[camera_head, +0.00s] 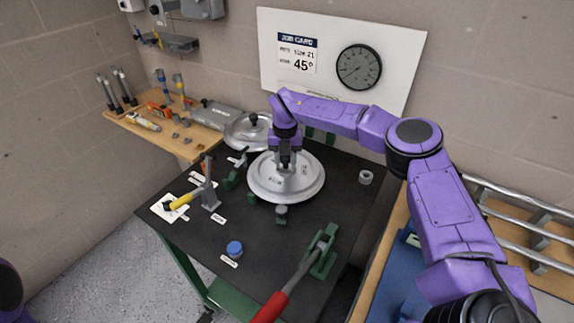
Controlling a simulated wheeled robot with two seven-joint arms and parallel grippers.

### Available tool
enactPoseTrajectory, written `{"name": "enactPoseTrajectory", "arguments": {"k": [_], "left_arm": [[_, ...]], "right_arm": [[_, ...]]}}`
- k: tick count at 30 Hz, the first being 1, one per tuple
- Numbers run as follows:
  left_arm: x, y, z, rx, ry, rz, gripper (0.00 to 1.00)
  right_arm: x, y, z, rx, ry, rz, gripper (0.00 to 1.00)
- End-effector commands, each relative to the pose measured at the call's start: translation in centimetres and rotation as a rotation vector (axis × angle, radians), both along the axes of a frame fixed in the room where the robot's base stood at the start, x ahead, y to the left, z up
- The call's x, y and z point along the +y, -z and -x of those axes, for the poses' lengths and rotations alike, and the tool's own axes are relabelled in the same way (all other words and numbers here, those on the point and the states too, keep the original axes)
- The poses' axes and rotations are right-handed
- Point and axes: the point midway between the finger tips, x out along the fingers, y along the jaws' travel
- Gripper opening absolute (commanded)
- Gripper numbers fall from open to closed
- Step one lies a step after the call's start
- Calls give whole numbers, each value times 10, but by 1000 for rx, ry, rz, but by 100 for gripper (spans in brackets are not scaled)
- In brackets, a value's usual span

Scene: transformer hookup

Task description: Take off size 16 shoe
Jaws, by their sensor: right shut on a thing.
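A round silver disc-shaped shoe (305,187) lies on the black-topped bench. Markings on it are too small to read, so I cannot confirm it is size 16. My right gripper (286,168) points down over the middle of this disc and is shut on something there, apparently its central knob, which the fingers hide. Whether the disc is lifted off its seat cannot be told. A second silver disc (238,133) with a dark knob lies behind it to the left. My left gripper is out of view; only a bit of my purple left arm shows at the lower left.
A red-handled lever (284,291) with a green bracket sticks out at the bench's front. A yellow-handled tool (183,200), a blue cap (234,248) and a small grey ring (365,177) are on the bench. A job card (298,54) hangs behind. The bench's front middle is mostly clear.

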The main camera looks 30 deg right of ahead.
Motion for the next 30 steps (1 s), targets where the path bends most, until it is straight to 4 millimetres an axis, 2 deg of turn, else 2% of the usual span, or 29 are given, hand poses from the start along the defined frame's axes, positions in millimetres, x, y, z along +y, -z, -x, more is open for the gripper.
{"name": "enactPoseTrajectory", "arguments": {"k": [4, 12, 13, 15, 16, 25, 30], "left_arm": [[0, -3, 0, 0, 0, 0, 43], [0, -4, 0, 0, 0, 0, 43], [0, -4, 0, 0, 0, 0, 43], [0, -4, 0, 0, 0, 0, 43], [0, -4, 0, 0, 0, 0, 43], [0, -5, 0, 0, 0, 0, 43], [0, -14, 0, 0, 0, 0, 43]], "right_arm": [[-1, -9, -2, -7, 2, -1, 0], [0, -12, -3, -11, 1, -1, 0], [0, -12, -3, -11, 1, -1, 42], [0, -12, -3, -11, 1, -1, 64], [0, -12, -3, -11, 1, -1, 68], [0, -12, -2, -8, 0, -1, 68], [0, -26, -3, -10, 0, -1, 68]]}}
